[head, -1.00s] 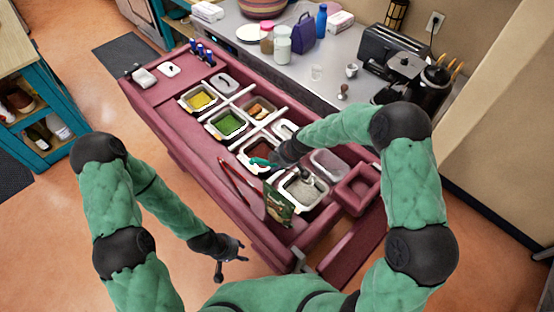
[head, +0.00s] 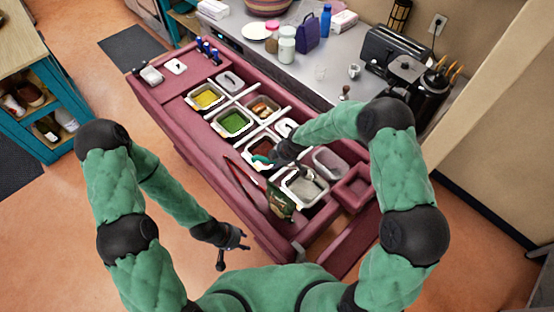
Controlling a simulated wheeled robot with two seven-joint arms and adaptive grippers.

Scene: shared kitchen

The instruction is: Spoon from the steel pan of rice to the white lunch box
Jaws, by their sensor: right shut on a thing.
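My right gripper (head: 272,160) is over the maroon counter, shut on a teal-handled utensil (head: 261,160), likely the spoon. Its far end is hard to make out. The gripper is above the near row of pans, between the red-brown pan and the rice pan. The steel pan of rice (head: 304,187), with pale grey-white contents, sits at the near end of that row; a small light metallic shape shows at its upper edge. I cannot tell which white item is the lunch box. My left gripper (head: 234,252) is open and empty, off the counter's front edge above the floor.
Pans of yellow (head: 206,98), green (head: 233,122) and orange-brown food (head: 263,107) fill the counter middle. A green packet (head: 280,202) and red tongs-like sticks (head: 243,177) lie near the front edge. A toaster (head: 393,48) and a black container stand on the grey back counter.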

